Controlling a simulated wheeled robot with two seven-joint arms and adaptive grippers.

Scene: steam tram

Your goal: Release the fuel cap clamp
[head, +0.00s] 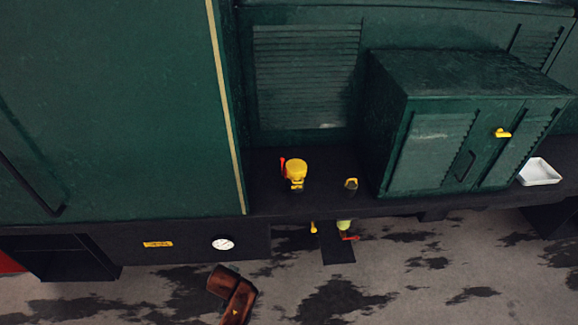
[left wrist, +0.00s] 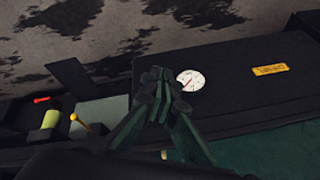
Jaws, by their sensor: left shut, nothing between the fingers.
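In the head view a yellow fuel cap (head: 296,168) stands on the dark ledge of the green vehicle. A red clamp lever (head: 283,168) rises upright along its left side, close against it. The cap and its lever do not show clearly in the left wrist view. My left gripper (left wrist: 163,76) shows in the left wrist view with its fingers together and nothing between them. It points toward the dark side panel, its tips overlapping the view just left of the white gauge (left wrist: 190,80). My right gripper is in neither view.
A smaller yellow-topped fitting (head: 351,184) stands right of the cap. Below the ledge are a yellow knob (head: 313,227), a yellow-green cylinder (head: 344,225) and a red handle (head: 350,238). A green louvred cabinet (head: 450,120) bounds the right; a tall green panel (head: 120,100) bounds the left.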

